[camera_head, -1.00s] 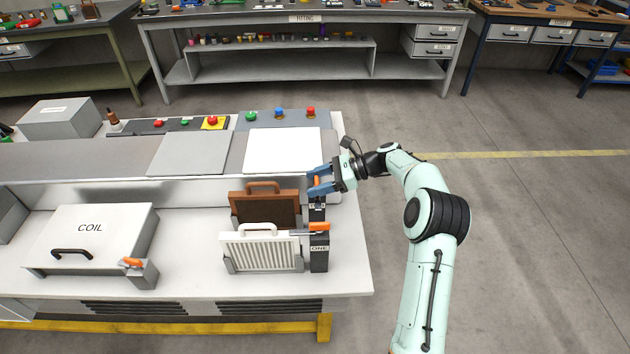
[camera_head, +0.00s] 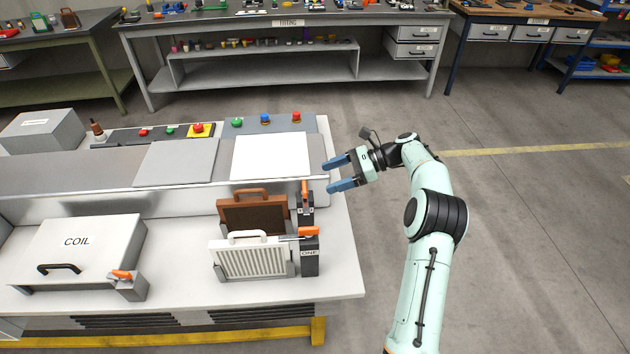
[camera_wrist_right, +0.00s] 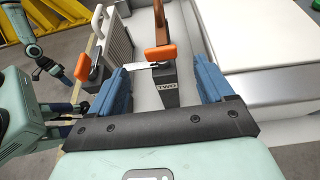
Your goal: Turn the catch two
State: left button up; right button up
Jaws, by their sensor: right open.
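Catch two has an orange handle (camera_head: 305,190) standing upright on a dark post beside the brown filter panel (camera_head: 254,214). In the right wrist view its post bears the label TWO (camera_wrist_right: 167,88), with the orange handle (camera_wrist_right: 160,53) above it. My right gripper (camera_head: 334,175) is open and empty, to the right of catch two and apart from it. In the right wrist view, catch two shows between the two blue fingers (camera_wrist_right: 160,78). Part of a mint arm, seemingly my left, shows at the upper left there; its gripper is unclear.
Catch one's orange handle (camera_head: 309,231) lies level on its post, beside the white ribbed panel (camera_head: 250,258). A COIL cover (camera_head: 95,240) with another orange catch (camera_head: 122,275) is at left. Floor is clear right of the bench.

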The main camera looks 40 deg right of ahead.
jog(key=v, duration=0.4)
jog(key=shift+d+r+p, duration=0.1)
jog(key=shift+d+p, duration=0.05)
jog(key=shift+p, duration=0.15)
jog(key=shift+s, duration=0.1)
